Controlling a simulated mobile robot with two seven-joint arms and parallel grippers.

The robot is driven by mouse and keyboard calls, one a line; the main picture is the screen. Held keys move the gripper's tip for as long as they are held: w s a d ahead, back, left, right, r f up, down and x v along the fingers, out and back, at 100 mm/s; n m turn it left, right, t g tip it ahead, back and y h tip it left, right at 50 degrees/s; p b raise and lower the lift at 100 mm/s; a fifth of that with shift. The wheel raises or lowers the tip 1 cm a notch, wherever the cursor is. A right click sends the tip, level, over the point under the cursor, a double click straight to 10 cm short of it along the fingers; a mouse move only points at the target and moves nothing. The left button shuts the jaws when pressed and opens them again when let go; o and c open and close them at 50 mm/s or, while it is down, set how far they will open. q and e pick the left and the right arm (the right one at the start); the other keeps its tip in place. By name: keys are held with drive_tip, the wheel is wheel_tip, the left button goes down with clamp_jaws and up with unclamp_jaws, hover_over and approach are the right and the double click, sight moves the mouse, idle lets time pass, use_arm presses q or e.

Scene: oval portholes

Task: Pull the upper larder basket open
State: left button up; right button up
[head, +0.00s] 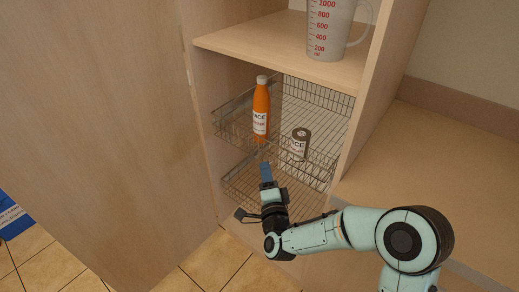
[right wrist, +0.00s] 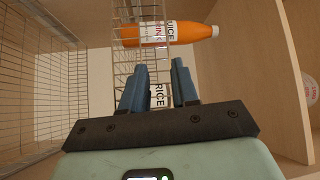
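The upper larder basket (head: 228,123) is a wire basket inside the cabinet, below a wooden shelf. It holds an orange juice bottle (head: 261,112), standing upright, and a grey can labelled RICE (head: 300,144). My right gripper (head: 265,168) is at the front of the upper basket, its blue fingers pointing up toward it. In the right wrist view, the fingers are apart with a gap between them, and basket wires (right wrist: 122,65) show just beyond the fingertips. I cannot tell whether a finger touches the wire. My left gripper is not in view.
A lower wire basket (head: 238,186) sits beneath. A measuring jug (head: 328,35) stands on the shelf (head: 283,50) above. A large wooden panel (head: 110,130) stands to the left, and a countertop (head: 440,160) lies to the right. Tiled floor (head: 215,260) shows in front.

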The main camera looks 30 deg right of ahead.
sight(261, 138)
drive_tip(key=shift+h, duration=0.3)
drive_tip(key=x, duration=0.9)
drive_tip(key=r+x, duration=0.1)
drive_tip(key=x, duration=0.3)
drive_tip(key=shift+w+d+b, duration=0.1)
drive_tip(key=shift+w+b, duration=0.1)
drive_tip(key=shift+b, duration=0.1)
clamp_jaws()
